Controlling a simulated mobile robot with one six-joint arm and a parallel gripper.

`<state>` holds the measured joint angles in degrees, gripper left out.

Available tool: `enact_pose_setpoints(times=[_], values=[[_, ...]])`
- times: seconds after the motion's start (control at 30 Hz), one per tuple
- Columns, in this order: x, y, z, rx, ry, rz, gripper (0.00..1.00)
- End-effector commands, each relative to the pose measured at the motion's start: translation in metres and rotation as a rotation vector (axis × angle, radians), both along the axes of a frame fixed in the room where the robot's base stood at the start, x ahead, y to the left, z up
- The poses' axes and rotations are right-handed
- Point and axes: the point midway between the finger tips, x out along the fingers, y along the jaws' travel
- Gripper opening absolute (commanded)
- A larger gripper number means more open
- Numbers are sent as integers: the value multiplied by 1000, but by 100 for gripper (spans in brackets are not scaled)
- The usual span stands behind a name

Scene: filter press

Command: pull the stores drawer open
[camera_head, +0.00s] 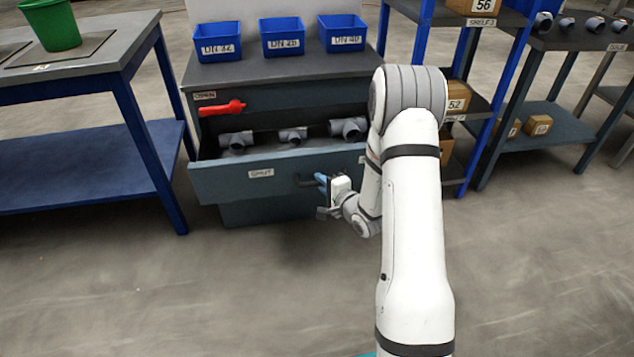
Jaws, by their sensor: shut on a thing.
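The stores drawer (228,183) of the grey cabinet stands pulled out, with several grey pipe fittings (348,127) showing inside. Its front carries a label reading SHUT and a dark bar handle (305,181) at the right. My gripper (322,184) is shut on the handle's right part, in front of the drawer front. My arm covers the right end of the drawer and part of the cabinet. The fingertips are small in view and partly hidden by the gripper body.
A red lever (222,108) sits above the drawer, near a label reading OPEN. Blue bins (282,37) stand on the cabinet top (262,68). A blue-legged bench (85,165) with a green bucket (53,24) is left; shelves (472,103) are right. The floor in front is clear.

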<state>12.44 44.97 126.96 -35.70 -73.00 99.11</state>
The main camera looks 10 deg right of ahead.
Motion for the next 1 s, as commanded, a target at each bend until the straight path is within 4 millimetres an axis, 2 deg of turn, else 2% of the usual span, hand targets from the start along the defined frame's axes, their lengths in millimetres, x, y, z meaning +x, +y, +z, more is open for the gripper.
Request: enact_pose_setpoints(times=[0.03, 0.2, 0.23, 0.47, 0.77, 1.0], values=[[1, -6, -1, -1, 2, -15, 0], [1, -3, -1, -1, 2, -11, 0], [1, -3, -1, -1, 2, -11, 16], [1, 2, 0, 0, 1, 1, 35], [-3, 3, 1, 0, 2, 6, 36], [-35, -11, 9, 0, 3, 3, 36]])
